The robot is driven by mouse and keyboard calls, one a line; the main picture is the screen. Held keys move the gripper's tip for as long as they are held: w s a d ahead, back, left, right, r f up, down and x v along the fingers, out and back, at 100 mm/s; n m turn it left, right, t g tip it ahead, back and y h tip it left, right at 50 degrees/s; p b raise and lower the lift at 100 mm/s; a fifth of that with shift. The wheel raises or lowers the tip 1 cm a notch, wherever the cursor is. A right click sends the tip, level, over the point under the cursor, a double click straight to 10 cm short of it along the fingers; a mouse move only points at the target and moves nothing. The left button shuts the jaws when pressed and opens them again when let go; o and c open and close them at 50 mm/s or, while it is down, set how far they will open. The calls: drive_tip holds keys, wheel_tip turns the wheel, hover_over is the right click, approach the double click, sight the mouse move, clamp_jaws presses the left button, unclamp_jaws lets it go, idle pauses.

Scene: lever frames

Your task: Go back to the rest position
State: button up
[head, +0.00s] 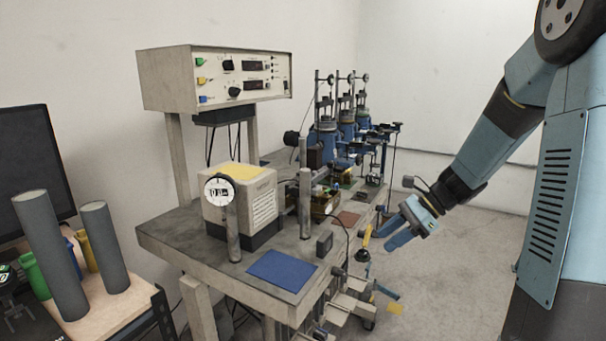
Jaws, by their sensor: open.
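My gripper (408,229) has two blue fingers and hangs at the end of my arm, right of the workbench. Its fingers are spread apart and nothing shows between them. It points down and to the left, in front of the bench's right side in the picture. I cannot tell how far it is from the bench edge. Lever frames (345,125) with blue cylinders and metal rods stand in a row at the back of the bench. Handles and a yellow-marked lever (365,238) show along the bench's right edge, near the gripper.
The grey workbench (185,238) carries a beige box with a dial (219,191), a blue mat (282,270) and a raised control panel (225,76). A side table with grey cylinders (105,247) stands at left. Open floor (455,265) lies right of the bench.

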drive_tip(key=s+d+r+n+t+h, duration=0.1)
drive_tip(key=s+r+n+t+h, duration=0.1)
drive_tip(key=s+r+n+h, duration=0.2)
drive_tip(key=s+d+r+n+t+h, duration=0.1)
drive_tip(key=s+r+n+t+h, duration=0.2)
drive_tip(key=s+r+n, duration=0.7)
drive_tip(key=shift+s+n+h, duration=1.1)
drive_tip(key=shift+s+n, duration=0.2)
drive_tip(key=shift+s, duration=2.4)
